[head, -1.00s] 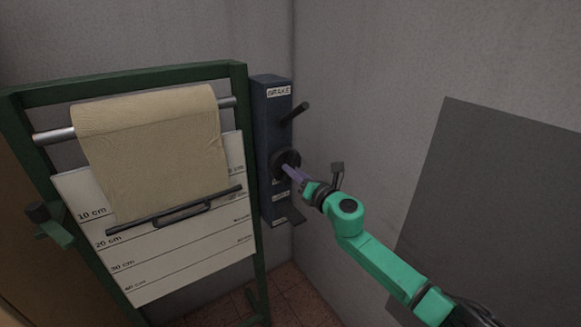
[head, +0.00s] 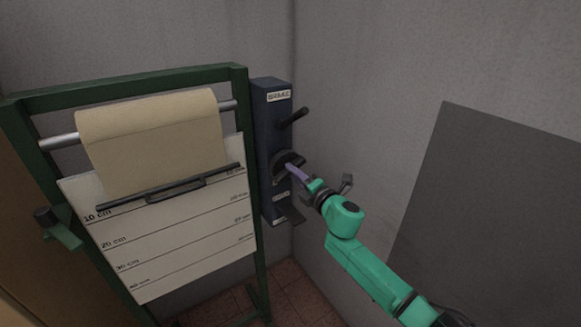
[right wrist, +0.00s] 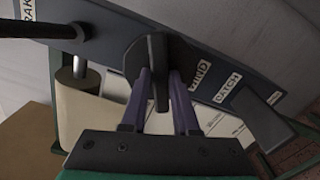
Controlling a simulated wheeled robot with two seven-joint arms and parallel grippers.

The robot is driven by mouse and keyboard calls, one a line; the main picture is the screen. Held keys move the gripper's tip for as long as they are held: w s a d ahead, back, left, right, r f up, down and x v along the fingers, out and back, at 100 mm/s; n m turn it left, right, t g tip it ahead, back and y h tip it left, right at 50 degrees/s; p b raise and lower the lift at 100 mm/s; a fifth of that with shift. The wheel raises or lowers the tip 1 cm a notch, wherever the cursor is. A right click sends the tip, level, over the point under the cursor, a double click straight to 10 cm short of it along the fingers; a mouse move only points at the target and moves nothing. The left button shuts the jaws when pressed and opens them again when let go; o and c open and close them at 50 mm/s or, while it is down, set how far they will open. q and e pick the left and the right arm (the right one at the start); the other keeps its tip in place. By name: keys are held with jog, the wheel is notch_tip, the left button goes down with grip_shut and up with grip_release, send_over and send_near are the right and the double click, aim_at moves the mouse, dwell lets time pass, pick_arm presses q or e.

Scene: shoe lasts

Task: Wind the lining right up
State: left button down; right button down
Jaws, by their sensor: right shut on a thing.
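The tan lining (head: 155,145) hangs from a metal roller (head: 60,141) in a green frame. Its dark bottom bar with a handle (head: 175,184) lies just above the 10 cm line at the left of the white scale board (head: 190,235). A dark blue box (head: 271,130) at the frame's right carries a brake lever (head: 294,116), a dark round winding knob (head: 283,165) and a catch lever (head: 292,215). My right gripper (head: 290,168) is shut on the winding knob's grip (right wrist: 159,75), between its purple fingers in the right wrist view. My left gripper is not in view.
The labels BRAKE, WIND and CATCH (right wrist: 227,89) show on the box in the right wrist view. A dark grey panel (head: 500,210) stands at the right by the wall. A green bracket with a dark knob (head: 48,217) juts from the frame's left post.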

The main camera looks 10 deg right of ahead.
jog(key=shift+m, duration=0.4)
jog(key=m+p, duration=0.1)
jog(key=m, duration=0.2)
jog(key=shift+m, duration=0.4)
jog(key=c, duration=1)
grip_release()
jog(key=shift+m+p, duration=0.3)
jog(key=shift+p, duration=0.1)
jog(key=o, duration=0.4)
jog(key=shift+c, duration=0.2)
